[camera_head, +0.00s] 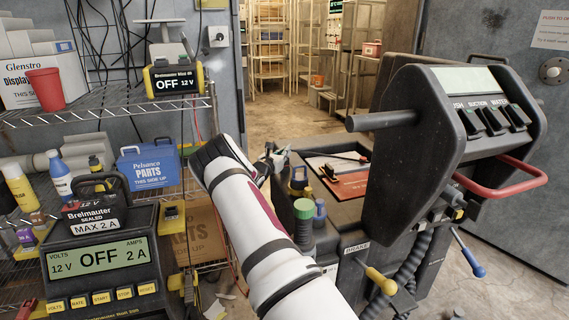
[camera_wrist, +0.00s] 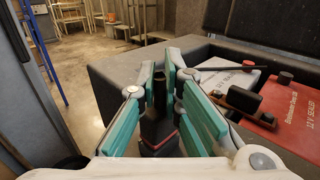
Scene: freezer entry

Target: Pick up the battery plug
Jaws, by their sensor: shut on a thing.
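In the wrist view a dark plug with a thin red band (camera_wrist: 158,122), which I take as the battery plug, stands between the teal-padded fingers of my gripper (camera_wrist: 160,75). The fingers are shut on it. My white arm crosses the middle of the head view, and my gripper (camera_head: 274,158) is at its far end, by the machine's open battery bay. The plug cannot be made out clearly in the head view. The red and grey battery (camera_wrist: 258,100) lies to the right of the fingers, apart from them; it also shows in the head view (camera_head: 350,185).
The machine's console (camera_head: 440,120) with a red handle rises at the right. A wire shelf (camera_head: 110,105) with a charger (camera_head: 100,262), bottles and a blue parts box (camera_head: 148,168) stands at the left. Open floor (camera_head: 260,115) leads through the doorway behind.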

